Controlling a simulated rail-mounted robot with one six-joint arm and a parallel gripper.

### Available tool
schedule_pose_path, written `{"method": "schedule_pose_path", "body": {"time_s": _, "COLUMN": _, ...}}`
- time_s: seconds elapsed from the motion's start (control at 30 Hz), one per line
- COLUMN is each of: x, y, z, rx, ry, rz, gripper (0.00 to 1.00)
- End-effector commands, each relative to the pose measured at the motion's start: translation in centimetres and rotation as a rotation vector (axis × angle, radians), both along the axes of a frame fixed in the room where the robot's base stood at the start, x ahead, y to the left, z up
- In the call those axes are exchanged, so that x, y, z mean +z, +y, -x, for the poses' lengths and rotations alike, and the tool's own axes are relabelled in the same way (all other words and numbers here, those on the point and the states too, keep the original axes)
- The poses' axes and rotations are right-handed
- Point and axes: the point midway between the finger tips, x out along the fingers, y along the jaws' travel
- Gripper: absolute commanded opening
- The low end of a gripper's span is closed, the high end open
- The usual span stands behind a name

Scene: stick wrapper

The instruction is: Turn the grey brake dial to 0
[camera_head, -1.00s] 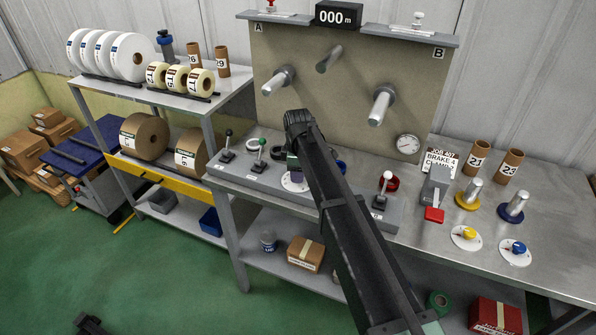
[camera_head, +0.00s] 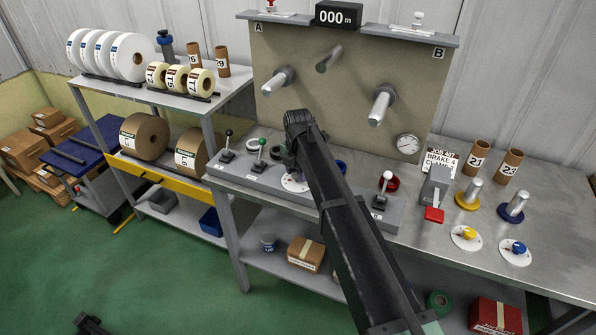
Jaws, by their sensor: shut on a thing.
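The grey brake dial's white round face (camera_head: 293,184) shows on the grey control panel, just left of my dark arm. The dial's knob, its pointer and most of its scale are hidden behind my arm and wrist. Only a small part of my gripper (camera_head: 290,164) shows, low over the dial face. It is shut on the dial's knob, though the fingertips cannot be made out. I cannot read which number the dial points to.
Yellow (camera_head: 466,237) and blue (camera_head: 515,252) dials lie on the bench at right. A board with spindles (camera_head: 355,85) rises behind. The counter (camera_head: 339,15) reads 000 m.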

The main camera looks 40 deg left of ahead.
Motion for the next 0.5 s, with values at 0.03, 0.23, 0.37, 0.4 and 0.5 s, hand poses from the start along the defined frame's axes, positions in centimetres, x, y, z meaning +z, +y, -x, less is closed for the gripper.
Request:
{"method": "schedule_pose_path", "body": {"time_s": 0.03, "x": -0.01, "y": -0.03, "z": 0.02, "rx": 0.036, "ry": 0.000, "rz": 0.001, "gripper": 0.20}}
{"method": "schedule_pose_path", "body": {"time_s": 0.23, "x": -0.01, "y": -0.04, "z": 0.03, "rx": 0.180, "ry": 0.000, "rz": 0.001, "gripper": 0.20}}
{"method": "schedule_pose_path", "body": {"time_s": 0.37, "x": -0.01, "y": -0.03, "z": 0.03, "rx": 0.245, "ry": 0.001, "rz": 0.001, "gripper": 0.20}}
{"method": "schedule_pose_path", "body": {"time_s": 0.4, "x": -0.01, "y": -0.03, "z": 0.03, "rx": 0.261, "ry": 0.001, "rz": 0.001, "gripper": 0.20}}
{"method": "schedule_pose_path", "body": {"time_s": 0.5, "x": -0.01, "y": -0.03, "z": 0.03, "rx": 0.292, "ry": 0.001, "rz": 0.001, "gripper": 0.20}}
